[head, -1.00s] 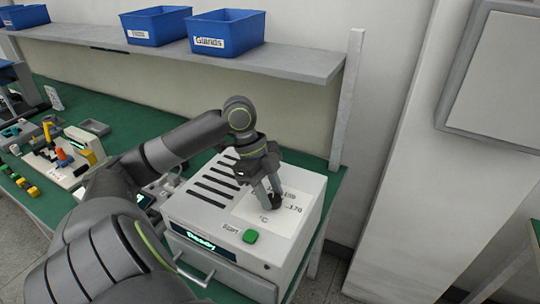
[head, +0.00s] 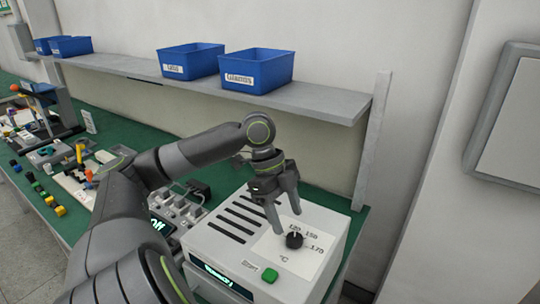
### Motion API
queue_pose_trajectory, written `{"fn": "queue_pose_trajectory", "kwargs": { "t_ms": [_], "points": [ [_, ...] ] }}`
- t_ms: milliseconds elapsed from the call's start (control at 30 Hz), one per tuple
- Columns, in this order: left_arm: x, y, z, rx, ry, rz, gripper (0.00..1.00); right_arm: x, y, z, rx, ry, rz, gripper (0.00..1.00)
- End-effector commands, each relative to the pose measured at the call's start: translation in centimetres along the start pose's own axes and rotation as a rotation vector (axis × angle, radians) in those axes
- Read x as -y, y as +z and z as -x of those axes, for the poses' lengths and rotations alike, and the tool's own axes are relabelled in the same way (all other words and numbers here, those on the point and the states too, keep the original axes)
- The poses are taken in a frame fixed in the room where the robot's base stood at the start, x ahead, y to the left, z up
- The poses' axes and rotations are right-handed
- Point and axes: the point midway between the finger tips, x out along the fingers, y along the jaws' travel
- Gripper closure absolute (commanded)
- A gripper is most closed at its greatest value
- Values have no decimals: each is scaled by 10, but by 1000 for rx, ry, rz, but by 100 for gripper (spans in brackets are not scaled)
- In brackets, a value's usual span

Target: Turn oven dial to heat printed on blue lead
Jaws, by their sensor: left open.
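The oven (head: 218,240) is a white box with slots on its top and a lit green display on its front. Its black dial (head: 294,240) stands on a pale panel marked 120, 150 and 170 °C. A pale pointer mark on the dial is too small to read surely. My left gripper (head: 286,222) is open above the dial, with its fingers pointing down and apart from it as far as I can tell. The blue lead cannot be made out. My right gripper is not in view.
A green start button (head: 270,275) sits at the oven's front edge. A shelf (head: 330,104) with blue bins, one labelled Glands (head: 256,70), runs behind. Small coloured parts and fixtures crowd the green bench (head: 120,128) at left.

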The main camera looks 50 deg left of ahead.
Motion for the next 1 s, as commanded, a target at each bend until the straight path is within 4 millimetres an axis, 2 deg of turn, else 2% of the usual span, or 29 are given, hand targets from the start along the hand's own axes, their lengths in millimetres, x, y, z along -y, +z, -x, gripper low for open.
{"fn": "queue_pose_trajectory", "kwargs": {
  "t_ms": [600,800,1000],
  "points": [
    [0,1,94,3,-3,3,43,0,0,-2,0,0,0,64],
    [0,1,116,2,-2,1,43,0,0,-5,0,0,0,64],
    [0,0,125,0,-1,0,43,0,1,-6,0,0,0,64]
  ]
}}
